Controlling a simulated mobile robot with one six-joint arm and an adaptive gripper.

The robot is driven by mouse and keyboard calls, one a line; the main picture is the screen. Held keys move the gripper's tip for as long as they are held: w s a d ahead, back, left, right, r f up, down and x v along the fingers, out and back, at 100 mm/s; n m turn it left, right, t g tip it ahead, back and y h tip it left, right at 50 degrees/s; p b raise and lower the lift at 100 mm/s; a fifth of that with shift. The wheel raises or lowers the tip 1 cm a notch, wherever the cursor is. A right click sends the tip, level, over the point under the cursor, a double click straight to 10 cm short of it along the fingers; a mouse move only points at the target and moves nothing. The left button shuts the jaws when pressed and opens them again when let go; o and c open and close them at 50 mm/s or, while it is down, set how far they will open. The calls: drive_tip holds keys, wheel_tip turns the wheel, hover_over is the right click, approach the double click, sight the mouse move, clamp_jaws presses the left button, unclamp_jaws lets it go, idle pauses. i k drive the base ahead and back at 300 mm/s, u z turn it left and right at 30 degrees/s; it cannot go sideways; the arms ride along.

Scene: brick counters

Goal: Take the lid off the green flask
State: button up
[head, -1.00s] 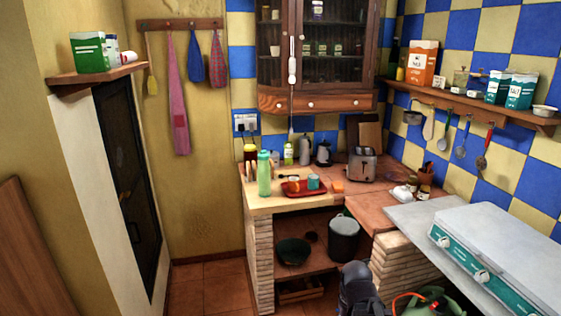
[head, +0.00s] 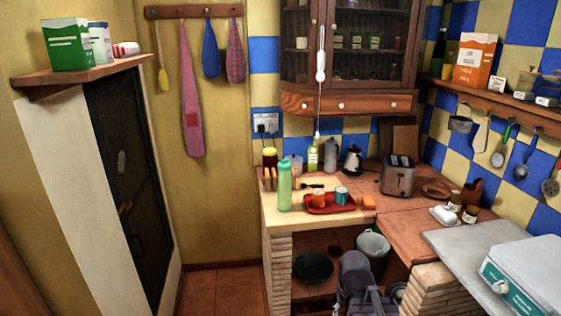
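The green flask (head: 285,190) stands upright near the left front corner of the wooden counter. Its lid (head: 285,166) sits on top of it. A dark grey part of my arm (head: 354,272) shows at the bottom, in front of the lower shelf and well below and to the right of the flask. I cannot make out any gripper fingers there. Nothing of mine is near the flask.
A red tray (head: 330,209) with an orange cup (head: 319,197) and a teal cup (head: 341,195) lies right of the flask. A jar with a dark lid (head: 270,160) stands behind it. A toaster (head: 398,176) is farther right. Floor (head: 212,290) is clear left of the counter.

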sight(284, 166)
drive_tip(key=u, duration=0.15)
drive_tip(key=i, duration=1.1)
drive_tip(key=u, duration=0.15)
